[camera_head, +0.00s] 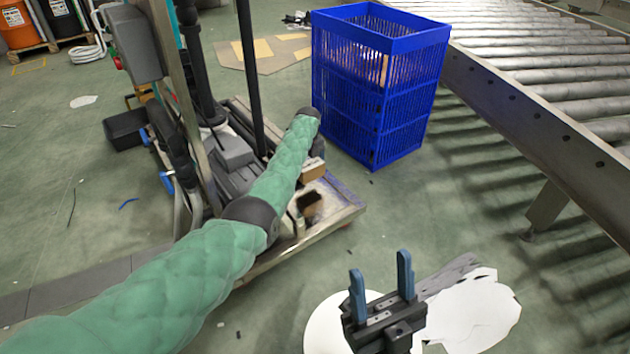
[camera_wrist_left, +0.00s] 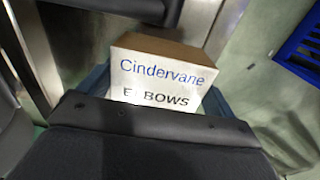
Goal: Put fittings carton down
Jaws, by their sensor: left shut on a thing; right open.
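The fittings carton (camera_wrist_left: 160,75) is a small box with a brown top and a white face reading "Cindervane ELBOWS" in the left wrist view. My left gripper (camera_wrist_left: 155,98) is shut on it, with blue fingers at its two sides. In the head view the left arm reaches over a low wheeled platform, and the carton (camera_head: 313,171) shows partly below the wrist, near the platform's right edge. My forearm and wrist hide most of that gripper. I cannot tell whether the carton touches the platform. My right gripper (camera_head: 381,276) is open and empty at the bottom.
The low platform (camera_head: 338,213) carries a small brown-and-white item (camera_head: 309,206) near the carton. A tall blue crate (camera_head: 375,95) stands just behind it. A roller conveyor (camera_head: 540,110) runs along the right. Floor between platform and conveyor is mostly clear.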

